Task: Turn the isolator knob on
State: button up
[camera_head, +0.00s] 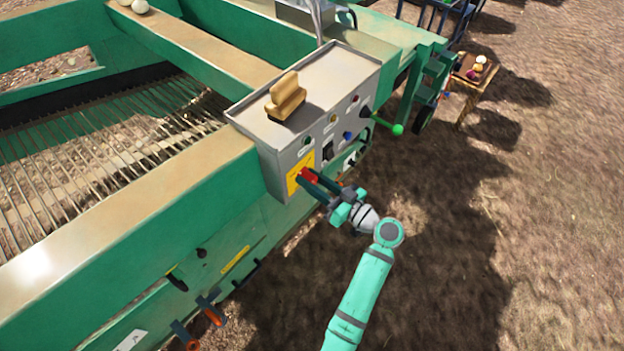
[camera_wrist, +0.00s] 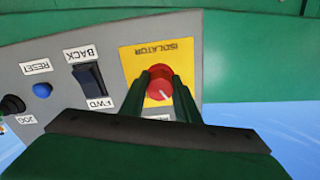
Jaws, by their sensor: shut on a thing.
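The isolator knob (camera_head: 308,175) is red and sits on a yellow plate (camera_head: 293,180) at the left end of the grey control box front. In the wrist view the knob (camera_wrist: 160,86) shows a white pointer line toward its lower right, and the yellow plate (camera_wrist: 180,54) reads ISOLATOR upside down. The lower part of the plate is hidden by my fingers. My gripper (camera_head: 315,180) reaches in from the lower right, and its two dark fingers (camera_wrist: 161,88) are shut on the knob, one on each side.
The grey control box (camera_head: 335,75) carries a FWD/BACK switch (camera_wrist: 88,80), a blue reset button (camera_wrist: 42,90) and a black jog knob (camera_wrist: 12,105) close by. A wooden brush (camera_head: 286,98) lies on its top. A green-ended lever (camera_head: 397,129) sticks out at right. Open soil lies right.

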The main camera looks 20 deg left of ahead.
jog(key=m, duration=0.3)
jog(key=shift+m, duration=0.4)
jog(key=m, duration=0.3)
jog(key=shift+m, duration=0.3)
jog(key=m, duration=0.3)
jog(key=shift+s+m, duration=0.1)
jog(key=shift+m, duration=0.2)
jog(key=shift+f+m, duration=0.1)
jog(key=shift+m, duration=1.7)
jog(key=o, duration=1)
jog(key=shift+o, duration=0.2)
